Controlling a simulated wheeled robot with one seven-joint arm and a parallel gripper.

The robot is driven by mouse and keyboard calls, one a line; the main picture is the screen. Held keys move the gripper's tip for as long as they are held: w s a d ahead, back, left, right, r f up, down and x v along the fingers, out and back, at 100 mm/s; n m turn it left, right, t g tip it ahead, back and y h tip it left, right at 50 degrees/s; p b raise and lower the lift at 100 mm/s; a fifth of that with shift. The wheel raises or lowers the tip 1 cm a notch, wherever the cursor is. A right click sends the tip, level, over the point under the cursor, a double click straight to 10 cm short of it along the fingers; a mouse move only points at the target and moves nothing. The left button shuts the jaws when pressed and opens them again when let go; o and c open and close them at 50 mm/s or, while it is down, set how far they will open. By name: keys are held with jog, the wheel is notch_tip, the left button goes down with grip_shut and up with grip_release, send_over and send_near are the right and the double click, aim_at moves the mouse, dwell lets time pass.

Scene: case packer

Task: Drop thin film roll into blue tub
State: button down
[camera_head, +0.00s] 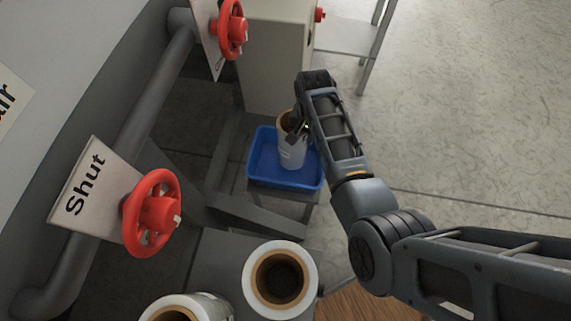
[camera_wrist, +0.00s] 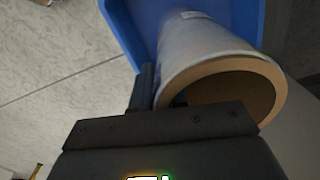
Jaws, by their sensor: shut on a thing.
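The thin film roll (camera_head: 292,152) is a white cylinder with a brown core, held upright over the blue tub (camera_head: 256,178) in the head view. My gripper (camera_head: 299,131) is shut on the roll near its upper end. In the wrist view the roll (camera_wrist: 205,45) shows its brown core end close to the camera, and its far end points toward the blue tub (camera_wrist: 247,18). The head view does not clearly show whether the roll's lower end touches the tub floor. One gripper finger (camera_wrist: 146,88) shows beside the roll; the other is hidden.
Two wider film rolls, one here (camera_head: 308,282) and one at the bottom edge (camera_head: 205,305), stand near a wooden surface (camera_head: 375,302). Red valve wheels (camera_head: 151,213) and a "Shut" sign (camera_head: 90,190) are on the left. A beige cabinet (camera_head: 277,60) stands behind the tub. Floor at right is clear.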

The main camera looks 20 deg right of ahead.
jog(key=shift+f, duration=0.2)
jog(key=c, duration=1.1)
grip_release()
notch_tip(320, 180, up, 8)
jog(key=shift+f, duration=0.15)
